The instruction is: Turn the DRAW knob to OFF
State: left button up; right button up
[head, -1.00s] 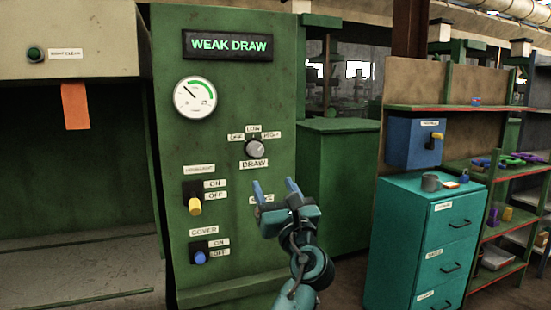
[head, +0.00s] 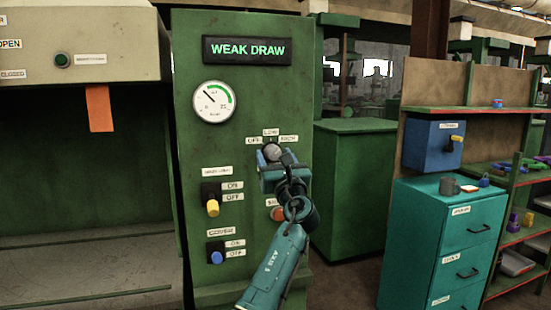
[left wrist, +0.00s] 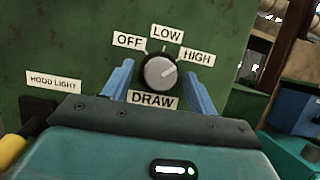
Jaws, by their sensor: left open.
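The DRAW knob (head: 273,152) is a round grey dial on the green panel, under the labels OFF, LOW and HIGH. In the left wrist view the knob (left wrist: 158,72) shows whole, and its light mark points to the upper right, toward HIGH. The OFF label (left wrist: 129,41) is at its upper left. My left gripper (left wrist: 160,78) is open, with one blue finger on each side of the knob and a visible gap to each. In the head view this gripper (head: 273,160) covers the knob's lower part and the DRAW label. My right gripper is not in view.
The panel also has a WEAK DRAW sign (head: 247,50), a gauge (head: 214,101), a yellow switch (head: 212,207), a blue switch (head: 216,257) and an orange-red button (head: 277,213) beside my arm. A teal drawer cabinet (head: 440,240) stands at the right.

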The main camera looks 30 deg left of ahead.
pick_arm(q)
jog(key=shift+c, duration=0.2)
jog(key=c, duration=0.9)
jog(key=shift+c, duration=0.2)
